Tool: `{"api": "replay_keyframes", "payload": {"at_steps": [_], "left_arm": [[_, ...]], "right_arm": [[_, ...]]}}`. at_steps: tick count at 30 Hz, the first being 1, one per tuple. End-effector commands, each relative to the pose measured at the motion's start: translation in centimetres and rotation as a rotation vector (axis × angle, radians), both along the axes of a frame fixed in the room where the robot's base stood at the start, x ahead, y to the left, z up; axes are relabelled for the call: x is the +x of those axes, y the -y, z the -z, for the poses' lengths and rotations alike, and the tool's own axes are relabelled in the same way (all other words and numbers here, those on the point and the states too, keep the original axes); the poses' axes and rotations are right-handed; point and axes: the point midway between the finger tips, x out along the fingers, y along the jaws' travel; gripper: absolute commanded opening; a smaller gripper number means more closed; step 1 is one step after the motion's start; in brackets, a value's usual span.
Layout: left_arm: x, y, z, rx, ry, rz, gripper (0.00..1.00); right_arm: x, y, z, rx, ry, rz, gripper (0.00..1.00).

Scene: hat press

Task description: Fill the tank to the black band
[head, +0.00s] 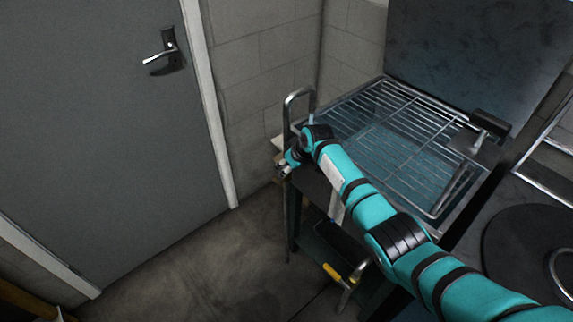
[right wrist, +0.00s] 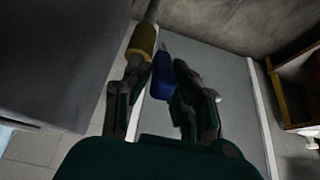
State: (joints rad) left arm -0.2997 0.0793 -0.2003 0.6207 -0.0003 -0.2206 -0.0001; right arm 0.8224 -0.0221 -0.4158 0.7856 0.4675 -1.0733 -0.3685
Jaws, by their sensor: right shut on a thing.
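The tank (head: 437,213) stands at the right of the head view, with bluish water under a wire rack (head: 385,112). A bent metal pipe (head: 299,93) rises at its left corner. The black band cannot be made out. My right gripper (head: 286,166) is beside the tank's left end, below the pipe, largely hidden by its own wrist. In the right wrist view my right gripper (right wrist: 158,72) is shut on a blue handle (right wrist: 163,78) between its fingers. A yellow sleeve (right wrist: 142,40) on a grey pipe is close beside the left finger. My left gripper is not in view.
A grey door (head: 100,120) with a lever handle fills the left side. A dark round lid (head: 530,250) lies at the right. A yellow-handled thing (head: 332,272) shows low under the tank. The floor (head: 200,265) before the door is clear.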

Motion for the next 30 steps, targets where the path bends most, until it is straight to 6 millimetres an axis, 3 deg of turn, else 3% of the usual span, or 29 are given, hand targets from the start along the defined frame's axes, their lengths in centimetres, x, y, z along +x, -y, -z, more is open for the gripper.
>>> {"api": "replay_keyframes", "payload": {"at_steps": [10,11,16,25,30], "left_arm": [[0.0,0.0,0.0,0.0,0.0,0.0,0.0],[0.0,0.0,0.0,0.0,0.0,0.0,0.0],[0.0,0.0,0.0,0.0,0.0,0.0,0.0],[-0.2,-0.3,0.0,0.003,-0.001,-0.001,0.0],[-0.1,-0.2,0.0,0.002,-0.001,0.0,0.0]], "right_arm": [[0.0,-0.1,0.0,-0.001,-0.001,-0.002,0.0],[0.0,-0.1,0.0,-0.001,-0.001,-0.002,0.21],[0.0,-0.1,0.0,0.0,-0.001,-0.001,0.42],[0.0,0.0,-0.1,-0.001,-0.001,-0.001,0.42],[-0.5,0.5,-1.3,0.001,0.002,-0.001,0.42]]}}
